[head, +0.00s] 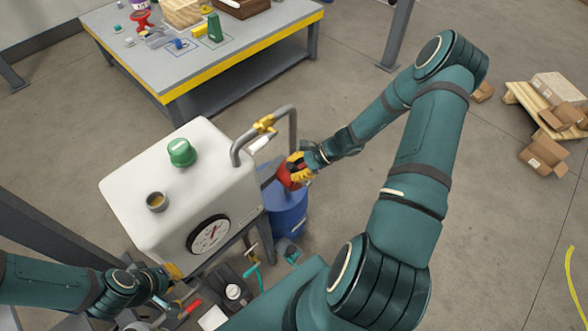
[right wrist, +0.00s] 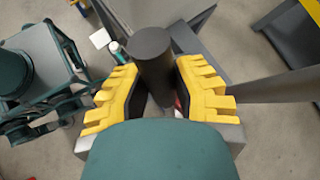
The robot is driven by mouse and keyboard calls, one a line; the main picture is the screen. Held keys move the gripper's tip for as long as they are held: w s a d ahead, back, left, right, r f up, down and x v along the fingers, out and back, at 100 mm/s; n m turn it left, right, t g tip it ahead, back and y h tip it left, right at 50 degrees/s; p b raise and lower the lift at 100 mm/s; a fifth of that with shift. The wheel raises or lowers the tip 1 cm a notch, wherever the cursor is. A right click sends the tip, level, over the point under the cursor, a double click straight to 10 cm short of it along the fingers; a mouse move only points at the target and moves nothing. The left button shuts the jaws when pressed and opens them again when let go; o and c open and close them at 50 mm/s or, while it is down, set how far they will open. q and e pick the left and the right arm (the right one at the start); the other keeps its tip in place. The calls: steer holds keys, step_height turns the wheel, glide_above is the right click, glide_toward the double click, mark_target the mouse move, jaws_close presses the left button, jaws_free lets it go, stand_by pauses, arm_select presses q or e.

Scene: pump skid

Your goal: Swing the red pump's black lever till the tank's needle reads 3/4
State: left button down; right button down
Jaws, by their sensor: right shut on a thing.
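The white tank (head: 140,190) stands in the middle of the head view with a round gauge (head: 209,235) on its front. The gauge has a white face and a red needle, too small to read exactly. The red pump (head: 286,180) is at the tank's right side, partly hidden by my right gripper (head: 300,168). In the right wrist view the black lever (right wrist: 154,58) stands between the yellow fingers of my right gripper (right wrist: 158,92), which is shut on it. My left gripper (head: 176,273) is by the tank's lower front; its fingers are unclear.
A green cap (head: 182,152) and an open filler neck (head: 157,202) are on the tank's top.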

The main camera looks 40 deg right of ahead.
steer(key=shift+a, duration=0.15)
stand_by(0.4)
steer(key=c, duration=0.7)
jaws_free()
steer(key=shift+c, duration=0.2)
steer(key=v, duration=1.2)
